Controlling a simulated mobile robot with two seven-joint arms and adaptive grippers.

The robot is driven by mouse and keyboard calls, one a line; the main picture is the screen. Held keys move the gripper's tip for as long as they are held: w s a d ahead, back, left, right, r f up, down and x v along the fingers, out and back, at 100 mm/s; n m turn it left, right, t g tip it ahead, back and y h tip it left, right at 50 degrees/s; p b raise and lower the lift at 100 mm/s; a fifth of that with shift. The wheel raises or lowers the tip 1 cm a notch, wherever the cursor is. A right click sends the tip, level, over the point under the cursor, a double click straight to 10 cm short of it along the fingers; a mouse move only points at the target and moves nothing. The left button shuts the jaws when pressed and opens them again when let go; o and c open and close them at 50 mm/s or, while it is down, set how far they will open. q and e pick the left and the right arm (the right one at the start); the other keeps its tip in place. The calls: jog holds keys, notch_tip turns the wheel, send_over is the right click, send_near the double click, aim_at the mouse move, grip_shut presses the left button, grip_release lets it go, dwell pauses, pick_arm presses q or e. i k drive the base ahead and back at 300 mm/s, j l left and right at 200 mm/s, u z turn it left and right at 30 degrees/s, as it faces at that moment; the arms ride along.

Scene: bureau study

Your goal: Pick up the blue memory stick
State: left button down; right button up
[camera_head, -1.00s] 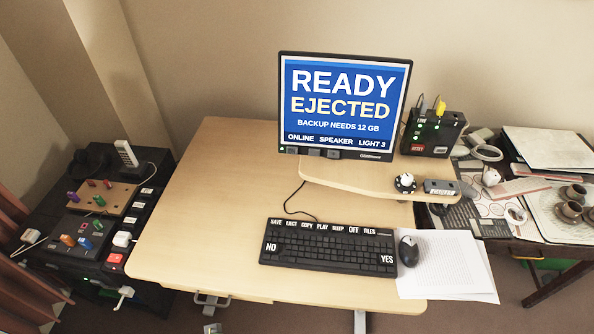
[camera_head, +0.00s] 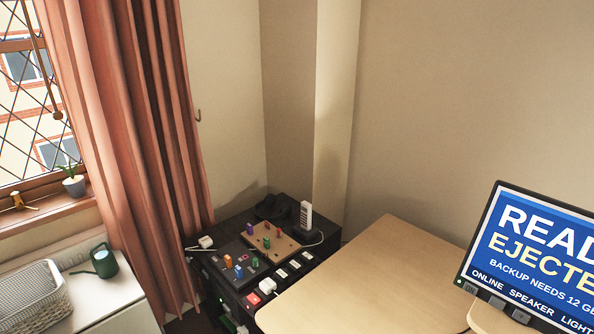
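A small blue stick (camera_head: 239,272), which looks like the blue memory stick, stands upright in a dark panel (camera_head: 246,282) on top of the black cabinet in the lower middle of the head view. An orange stick (camera_head: 228,261) is just left of it and a green stick (camera_head: 254,263) just right of it. Behind it, a wooden board (camera_head: 290,245) holds several more small coloured sticks, purple, red and green among them. Neither of my grippers is in view.
A cordless phone (camera_head: 306,216) stands at the cabinet's back right, a white plug (camera_head: 206,241) at its left. The wooden desk (camera_head: 370,270) with the monitor (camera_head: 530,262) is to the right. A curtain (camera_head: 130,140), green watering can (camera_head: 103,261) and basket (camera_head: 35,298) are left.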

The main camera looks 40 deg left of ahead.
aim_at(239, 270)
jog(key=u, duration=1.85)
